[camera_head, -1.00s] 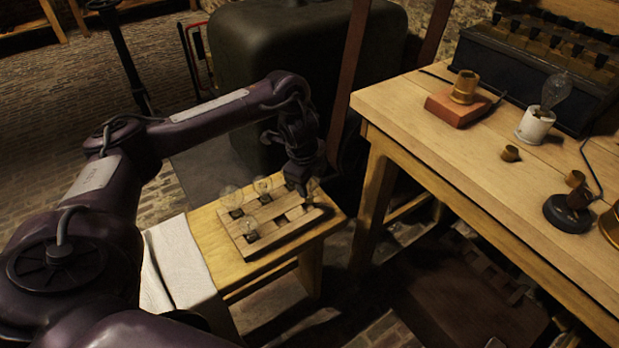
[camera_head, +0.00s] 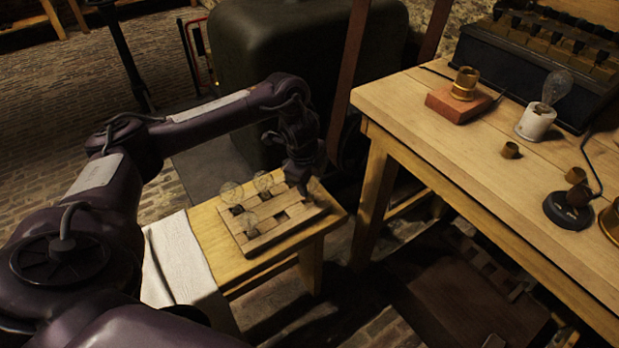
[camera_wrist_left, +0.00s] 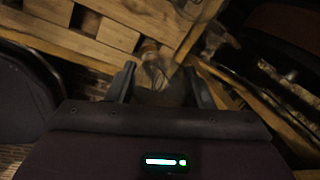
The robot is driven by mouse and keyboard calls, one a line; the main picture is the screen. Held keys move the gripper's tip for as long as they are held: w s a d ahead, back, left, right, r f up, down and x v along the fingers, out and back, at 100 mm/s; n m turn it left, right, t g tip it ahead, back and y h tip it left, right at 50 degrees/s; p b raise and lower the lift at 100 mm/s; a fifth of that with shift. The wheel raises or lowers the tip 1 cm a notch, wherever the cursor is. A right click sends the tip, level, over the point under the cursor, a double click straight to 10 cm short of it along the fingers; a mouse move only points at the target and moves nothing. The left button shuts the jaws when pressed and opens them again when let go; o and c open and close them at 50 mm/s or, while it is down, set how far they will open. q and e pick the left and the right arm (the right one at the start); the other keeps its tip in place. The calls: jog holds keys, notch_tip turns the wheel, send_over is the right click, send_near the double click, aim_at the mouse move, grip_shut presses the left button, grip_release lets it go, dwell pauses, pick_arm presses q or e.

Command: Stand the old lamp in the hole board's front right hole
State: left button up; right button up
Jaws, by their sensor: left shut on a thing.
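The hole board (camera_head: 262,243) is a slatted wooden block on a small wooden stand. Several clear glass lamps stand at its left and back, one at the near left (camera_head: 257,228). My left gripper (camera_head: 305,188) is over the board's right end, pointing down. In the left wrist view my left gripper (camera_wrist_left: 160,86) is shut on the old lamp (camera_wrist_left: 154,74), with its glass between the fingers and its darker base towards the board (camera_wrist_left: 66,43). Whether that base is in a hole or just above it, I cannot tell. My right gripper is not in view.
A white cloth (camera_head: 180,258) hangs over the stand's left end.

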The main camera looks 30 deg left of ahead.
pick_arm(q)
jog(key=shift+s+x, duration=0.2)
jog(key=shift+x, duration=0.85)
dwell(0.7)
jog(key=o, duration=1.2)
jog(key=shift+c, duration=0.2)
